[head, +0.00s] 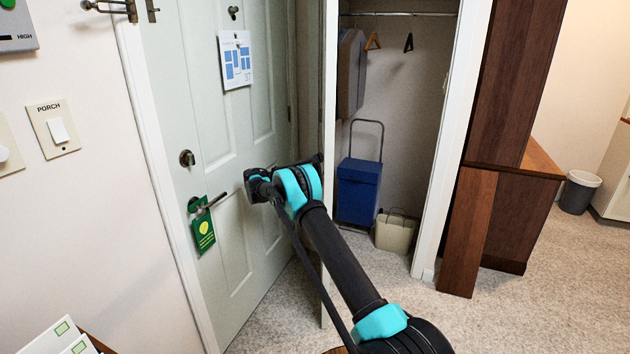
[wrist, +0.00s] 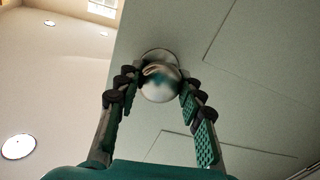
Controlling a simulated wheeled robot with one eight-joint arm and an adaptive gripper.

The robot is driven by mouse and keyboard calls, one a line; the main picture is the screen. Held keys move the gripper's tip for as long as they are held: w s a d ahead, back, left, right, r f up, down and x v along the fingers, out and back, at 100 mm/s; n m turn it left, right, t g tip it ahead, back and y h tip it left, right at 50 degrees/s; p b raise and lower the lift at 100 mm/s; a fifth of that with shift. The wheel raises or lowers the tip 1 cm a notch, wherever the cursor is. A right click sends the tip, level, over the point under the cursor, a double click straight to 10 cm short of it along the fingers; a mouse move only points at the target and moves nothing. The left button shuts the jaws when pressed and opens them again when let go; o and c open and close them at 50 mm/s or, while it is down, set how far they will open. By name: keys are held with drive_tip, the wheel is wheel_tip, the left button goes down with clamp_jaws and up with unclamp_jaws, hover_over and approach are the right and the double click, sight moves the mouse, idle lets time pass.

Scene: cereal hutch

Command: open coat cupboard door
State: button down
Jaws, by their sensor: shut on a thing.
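The coat cupboard (head: 400,110) stands open at the centre of the head view, its inside visible. Its pale door (head: 326,290) is swung out and seen nearly edge-on, close to the green-white front door. In the wrist view the door's panelled face (wrist: 225,75) fills the right side, with a round shiny knob (wrist: 160,88) on it. My gripper (wrist: 157,84) is shut on the knob, with a finger on each side. In the head view my gripper (head: 316,161) is at the door's left face, and the knob is hidden there.
The front door (head: 205,130) has a lever handle with a green hanger (head: 203,232). Inside the cupboard are a blue cart (head: 359,190), a beige bag (head: 395,233) and a hanging grey item (head: 350,75). A brown wooden unit (head: 500,110) stands right. Carpet at lower right is clear.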

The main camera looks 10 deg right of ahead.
drive_tip(key=shift+w, duration=0.1)
drive_tip(key=c, duration=1)
unclamp_jaws()
drive_tip(key=shift+o, duration=0.2)
drive_tip(key=shift+r, duration=0.15)
wheel_tip(320, 180, up, 10)
drive_tip(key=shift+f, duration=0.1)
